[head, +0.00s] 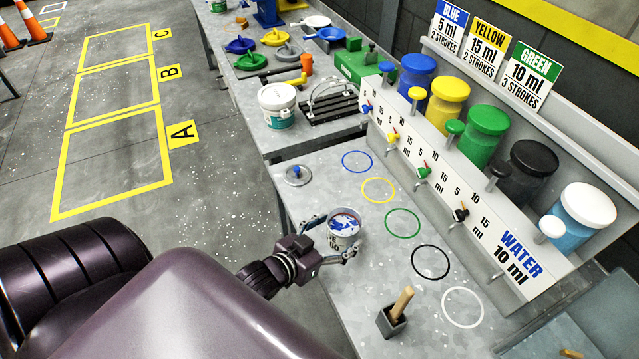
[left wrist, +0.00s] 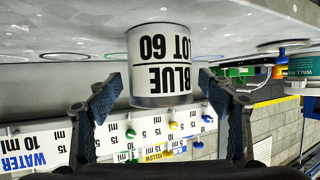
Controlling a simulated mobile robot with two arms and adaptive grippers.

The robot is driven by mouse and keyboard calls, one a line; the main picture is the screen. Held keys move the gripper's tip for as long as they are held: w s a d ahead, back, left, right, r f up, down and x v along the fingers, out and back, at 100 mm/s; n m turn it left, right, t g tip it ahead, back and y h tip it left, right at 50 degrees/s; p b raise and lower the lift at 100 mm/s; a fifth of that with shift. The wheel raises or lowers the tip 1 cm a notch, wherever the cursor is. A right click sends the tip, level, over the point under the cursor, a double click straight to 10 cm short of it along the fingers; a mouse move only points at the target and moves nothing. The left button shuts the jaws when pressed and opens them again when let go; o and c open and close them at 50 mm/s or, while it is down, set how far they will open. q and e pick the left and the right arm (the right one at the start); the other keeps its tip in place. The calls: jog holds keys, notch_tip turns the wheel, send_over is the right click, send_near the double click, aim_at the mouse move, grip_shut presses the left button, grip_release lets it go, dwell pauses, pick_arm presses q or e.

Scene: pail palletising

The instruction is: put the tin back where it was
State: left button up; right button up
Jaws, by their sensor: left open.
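The tin (head: 344,226) stands on the grey bench, near its front edge and to the left of the green ring. It has a white label, and blue and white show at its open top. In the left wrist view, which is upside down, the tin (left wrist: 162,65) reads "BLUE LOT 60". My left gripper (head: 334,240) is open, with one finger on each side of the tin. In the left wrist view the fingers (left wrist: 160,105) show gaps to the tin. My right gripper is not in view.
Blue (head: 357,161), yellow (head: 378,190), green (head: 402,223), black (head: 430,261) and white (head: 462,307) rings mark the bench before the dispenser panel (head: 440,180). A lid with a blue knob (head: 297,175) lies behind. A block with a wooden handle (head: 393,318) stands at the front right.

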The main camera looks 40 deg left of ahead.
pick_arm(q)
jog(key=v, duration=0.9)
jog(key=shift+b, duration=0.45)
jog(key=shift+s+f, duration=0.1)
